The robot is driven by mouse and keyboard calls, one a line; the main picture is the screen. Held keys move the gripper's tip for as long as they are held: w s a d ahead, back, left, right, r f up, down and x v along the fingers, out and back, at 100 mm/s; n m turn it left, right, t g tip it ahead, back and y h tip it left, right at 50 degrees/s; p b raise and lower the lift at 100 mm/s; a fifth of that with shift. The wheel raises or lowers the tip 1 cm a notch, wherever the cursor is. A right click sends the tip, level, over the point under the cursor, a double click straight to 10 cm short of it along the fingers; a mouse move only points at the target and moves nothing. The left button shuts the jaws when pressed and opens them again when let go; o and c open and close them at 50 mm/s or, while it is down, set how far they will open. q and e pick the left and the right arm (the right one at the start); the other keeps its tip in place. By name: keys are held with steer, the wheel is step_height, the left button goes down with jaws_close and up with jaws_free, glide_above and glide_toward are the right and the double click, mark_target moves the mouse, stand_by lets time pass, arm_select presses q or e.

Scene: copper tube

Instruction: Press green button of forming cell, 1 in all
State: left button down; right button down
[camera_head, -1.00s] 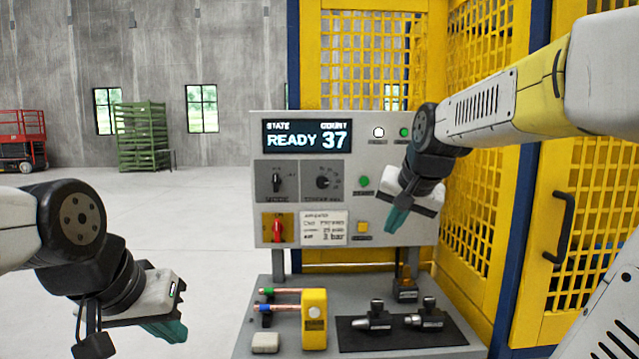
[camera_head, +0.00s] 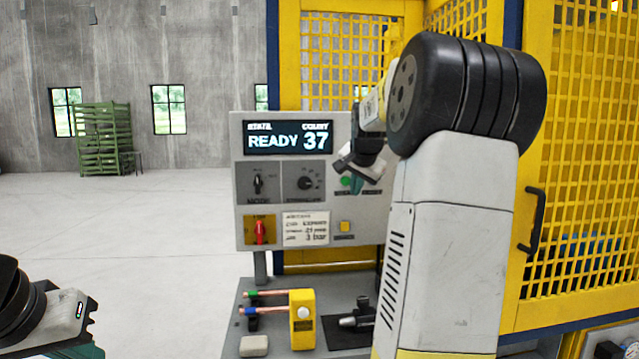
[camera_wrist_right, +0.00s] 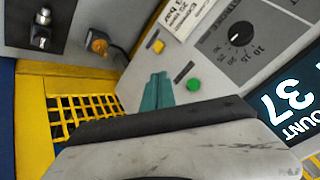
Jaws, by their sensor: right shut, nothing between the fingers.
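The forming cell's grey control panel (camera_head: 268,222) shows "READY 37" on its display. The green button (camera_head: 346,182) sits at the panel's right side, close to my right gripper (camera_head: 357,184). In the right wrist view the green button (camera_wrist_right: 194,85) is in clear sight just right of my right gripper's teal fingertips (camera_wrist_right: 158,78). These fingers are shut together, empty, and point toward the panel; I cannot tell their distance from its face. My left gripper (camera_head: 84,351) is at the lower left, mostly cut off, away from the panel.
A yellow button (camera_head: 345,226), a red switch (camera_head: 260,231) and dark knobs share the panel. Below is a grey bench with a yellow block (camera_head: 302,319), copper tubes and fittings. Yellow mesh fencing (camera_head: 585,160) stands behind and to the right. Open floor lies left.

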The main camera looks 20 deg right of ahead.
mark_target(346, 181)
steer(key=w+d, duration=0.2)
steer(key=w, duration=0.6)
steer(key=shift+w, duration=0.2)
stand_by(1.9)
steer(key=shift+w+d, duration=0.15)
steer(key=shift+w, duration=0.25)
